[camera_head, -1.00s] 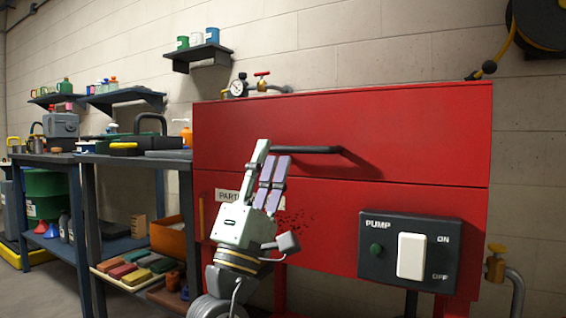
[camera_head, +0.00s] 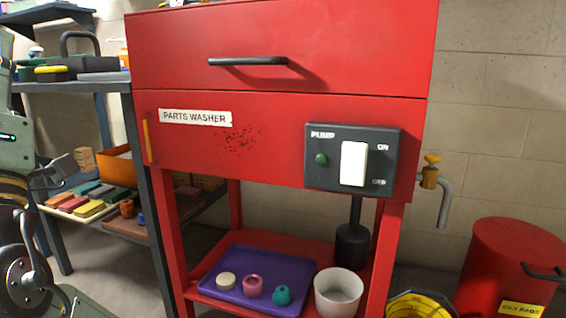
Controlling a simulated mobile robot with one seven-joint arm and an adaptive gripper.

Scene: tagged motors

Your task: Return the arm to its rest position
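My arm shows only in part at the left edge of the head view, with pale green-grey links and a dark joint low down.
Below the washer, a red shelf holds a purple tray (camera_head: 232,292) with several small round parts, and a white bowl (camera_head: 338,292). A red oily-rags bin (camera_head: 512,265) stands at the right. A workbench (camera_head: 75,86) with sponges on its lower shelf is at the left.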

